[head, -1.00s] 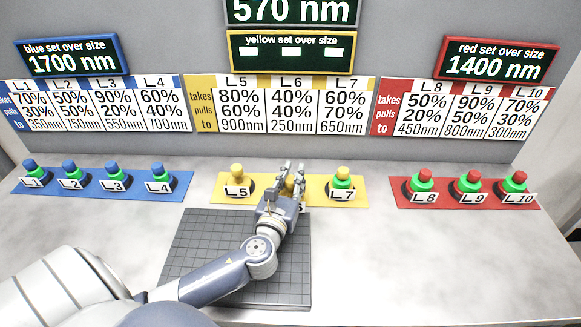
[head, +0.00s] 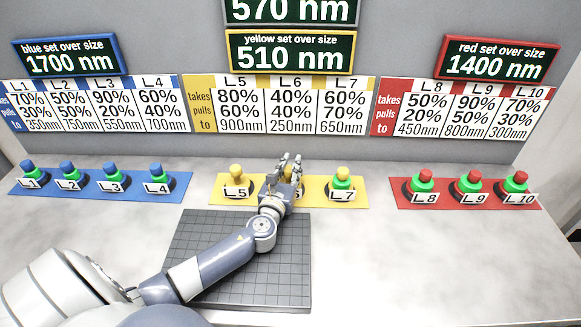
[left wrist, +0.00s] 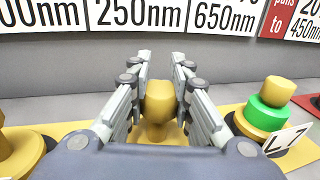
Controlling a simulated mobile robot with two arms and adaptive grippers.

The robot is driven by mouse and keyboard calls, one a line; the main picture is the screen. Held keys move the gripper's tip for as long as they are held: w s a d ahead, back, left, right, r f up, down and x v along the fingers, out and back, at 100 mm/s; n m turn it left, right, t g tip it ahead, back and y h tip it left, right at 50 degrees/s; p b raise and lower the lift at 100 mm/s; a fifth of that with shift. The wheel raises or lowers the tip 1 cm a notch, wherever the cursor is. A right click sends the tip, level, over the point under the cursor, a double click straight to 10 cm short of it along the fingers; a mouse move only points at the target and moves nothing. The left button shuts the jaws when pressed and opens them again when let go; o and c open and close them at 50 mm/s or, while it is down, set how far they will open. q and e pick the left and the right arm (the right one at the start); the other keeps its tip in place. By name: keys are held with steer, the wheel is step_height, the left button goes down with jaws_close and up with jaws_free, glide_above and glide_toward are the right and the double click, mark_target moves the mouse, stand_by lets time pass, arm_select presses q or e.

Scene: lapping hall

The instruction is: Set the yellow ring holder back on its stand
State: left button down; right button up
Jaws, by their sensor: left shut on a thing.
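My left gripper (head: 291,163) is over the middle of the yellow mat (head: 262,199), between the holders L5 (head: 235,173) and L7 (head: 342,175). In the left wrist view its two fingers (left wrist: 159,85) are shut around the knob of the yellow ring holder (left wrist: 158,97). L7 carries a green ring (left wrist: 264,115); L5 shows none. My right gripper is not in view.
Blue holders (head: 112,170) stand on a blue mat at left, red ones (head: 424,175) on a red mat at right. A dark gridded pad (head: 285,270) lies in front. The yellow sign (head: 290,53) reads 510 nm. The right front table is clear.

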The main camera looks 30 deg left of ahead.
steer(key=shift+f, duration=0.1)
arm_select(q)
steer(key=c, duration=1.4)
jaws_free()
steer(key=shift+f, duration=0.1)
steer(key=shift+o, duration=0.4)
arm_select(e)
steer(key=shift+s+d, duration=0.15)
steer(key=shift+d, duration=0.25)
arm_select(q)
steer(key=b+v, duration=0.1)
steer(key=v, duration=1)
steer(key=shift+s+d, duration=0.2)
steer(key=shift+s, duration=0.35)
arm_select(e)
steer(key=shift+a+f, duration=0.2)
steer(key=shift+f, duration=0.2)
